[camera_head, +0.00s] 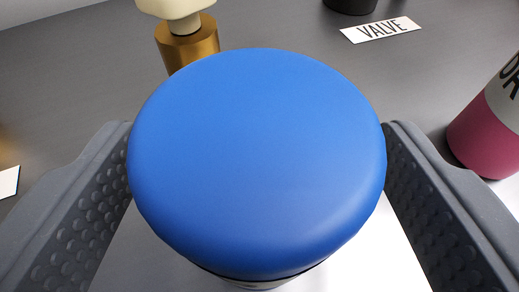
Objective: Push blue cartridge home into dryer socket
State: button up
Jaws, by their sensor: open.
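The blue cartridge (257,160) fills the middle of the view, seen from above with its round, smooth blue top toward me. A dark ring and a little of a paler body show below its near edge. My gripper (257,135) is open, with one grey, dimpled jaw on each side of the cartridge. The jaws look very close to the blue rim; I cannot tell whether they touch it. The dryer socket is not visible, and what lies under the cartridge is hidden by its top.
A brass fitting (188,42) with a cream top stands behind the cartridge. A white VALVE label (380,29) lies at the back right near a dark round object (350,4). A pink-and-white lettered cylinder (487,130) stands at right. Grey surface between them is clear.

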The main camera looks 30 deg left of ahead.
jog(key=shift+x, duration=1.35)
jog(key=c, duration=1.2)
jog(key=shift+c, duration=0.2)
jog(key=shift+r, duration=0.1)
